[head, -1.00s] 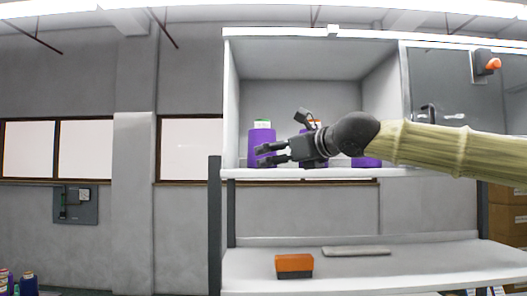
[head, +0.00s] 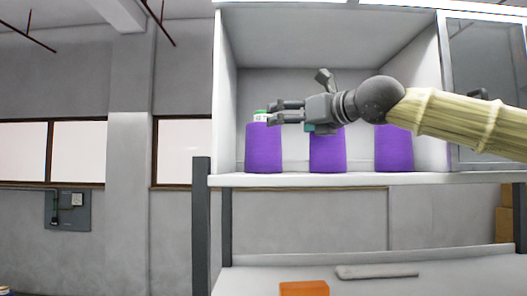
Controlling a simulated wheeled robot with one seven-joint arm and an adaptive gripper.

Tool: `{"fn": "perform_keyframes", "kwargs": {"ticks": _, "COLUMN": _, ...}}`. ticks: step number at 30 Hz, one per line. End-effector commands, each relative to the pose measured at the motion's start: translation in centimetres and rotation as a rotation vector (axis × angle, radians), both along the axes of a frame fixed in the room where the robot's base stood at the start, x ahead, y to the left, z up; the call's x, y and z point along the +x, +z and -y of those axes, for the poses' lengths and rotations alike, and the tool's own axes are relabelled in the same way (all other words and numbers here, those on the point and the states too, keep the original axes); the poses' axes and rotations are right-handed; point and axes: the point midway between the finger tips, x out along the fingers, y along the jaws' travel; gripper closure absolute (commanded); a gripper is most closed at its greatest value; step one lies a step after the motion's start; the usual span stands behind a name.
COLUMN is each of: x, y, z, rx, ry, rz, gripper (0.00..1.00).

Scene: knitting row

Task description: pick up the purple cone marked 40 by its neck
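Three purple cones stand upright in a row on the shelf. The left cone (head: 264,150) has a pale neck with a green top (head: 260,116); its mark is too small to read surely. The middle cone (head: 327,152) has its upper part hidden behind my gripper. The right cone (head: 394,150) has its top hidden by my arm. My gripper (head: 272,112) points left, with its two fingers apart, one above the other. Its tips overlap the right side of the left cone's neck in the picture. I cannot tell whether they touch it or are in front.
Below, a lower bench (head: 440,273) carries an orange block (head: 304,289) and a flat grey piece (head: 377,271). A dark cabinet (head: 490,75) adjoins on the right.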

Motion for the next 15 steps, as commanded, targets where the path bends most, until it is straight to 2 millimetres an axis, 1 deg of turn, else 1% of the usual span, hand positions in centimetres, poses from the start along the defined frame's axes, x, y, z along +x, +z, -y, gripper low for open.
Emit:
{"fn": "perform_keyframes", "kwargs": {"ticks": 1, "x": 0.3, "y": 0.2, "z": -0.3, "rx": -0.001, "ry": -0.001, "rz": 0.001, "gripper": 0.00}}
{"fn": "perform_keyframes", "kwargs": {"ticks": 9, "x": 3.4, "y": 0.0, "z": -2.3, "rx": -0.001, "ry": -0.004, "rz": -0.003, "gripper": 0.00}}
{"fn": "perform_keyframes", "kwargs": {"ticks": 15, "x": 4.3, "y": 0.0, "z": -3.1, "rx": -0.001, "ry": -0.002, "rz": 0.000, "gripper": 0.00}}
